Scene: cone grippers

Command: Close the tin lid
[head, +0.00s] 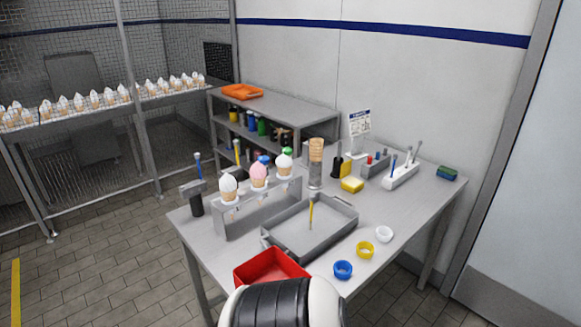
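I cannot make out a tin with a lid for certain. A red open-topped container (270,267) sits at the front left edge of the grey table (395,225); its lower part is hidden by a rounded white and black part at the bottom of the picture. Behind it lies a shallow grey open tray (285,238) with a thin yellow stick (311,214) standing up in it. No lid is visible on either one. Neither of my grippers' fingers shows in the head view.
Blue (343,269), yellow (365,250) and white (384,233) cups stand at the right front. A grey rack (262,208) with cones is at the left.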

